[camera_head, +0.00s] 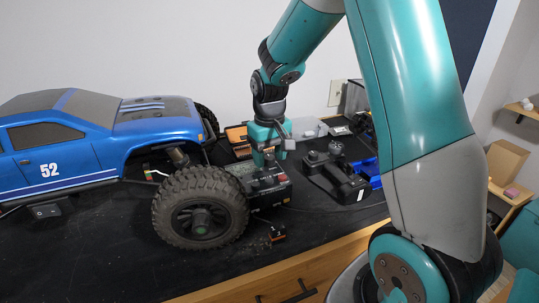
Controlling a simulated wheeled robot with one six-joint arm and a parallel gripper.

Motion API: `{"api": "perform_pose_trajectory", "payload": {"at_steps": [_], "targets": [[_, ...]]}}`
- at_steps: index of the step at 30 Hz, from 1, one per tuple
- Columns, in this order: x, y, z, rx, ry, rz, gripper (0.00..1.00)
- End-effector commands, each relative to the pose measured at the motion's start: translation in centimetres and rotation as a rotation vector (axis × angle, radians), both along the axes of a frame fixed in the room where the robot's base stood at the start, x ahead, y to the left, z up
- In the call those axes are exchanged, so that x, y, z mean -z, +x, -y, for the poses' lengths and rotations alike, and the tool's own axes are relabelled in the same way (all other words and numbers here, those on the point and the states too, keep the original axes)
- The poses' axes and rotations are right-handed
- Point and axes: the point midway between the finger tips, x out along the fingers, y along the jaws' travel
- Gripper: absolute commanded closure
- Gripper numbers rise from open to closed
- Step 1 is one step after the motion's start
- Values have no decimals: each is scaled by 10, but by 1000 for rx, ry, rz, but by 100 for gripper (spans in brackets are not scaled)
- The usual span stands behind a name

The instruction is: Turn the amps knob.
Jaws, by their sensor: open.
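A dark box with small knobs on top, which looks like the charger (268,190), sits on the black bench just right of the crawler's front wheel. Its knobs are too small to tell which one is the amps knob. My teal arm reaches down from above, and my gripper (264,158) points downward over the back part of the box. My gripper is open. I cannot tell whether its fingertips touch a knob, since they are small and partly hidden by the box.
The blue crawler (55,155) with its large front wheel (200,207) stands close on the left. A black transmitter-like device (337,175) lies on the right. A small dark part (277,233) lies in front. The black bench top (110,255) is clear at front left.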

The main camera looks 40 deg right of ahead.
Motion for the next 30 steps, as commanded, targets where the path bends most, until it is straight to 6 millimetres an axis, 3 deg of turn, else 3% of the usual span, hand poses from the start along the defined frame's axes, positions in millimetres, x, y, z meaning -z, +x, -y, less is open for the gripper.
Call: {"api": "perform_pose_trajectory", "payload": {"at_steps": [8, 21, 30], "targets": [[-17, 1, 0, 0, -2, 5, 44], [-124, 1, 0, 0, -2, 7, 44], [-169, 0, 0, 0, 0, 2, 44]]}}
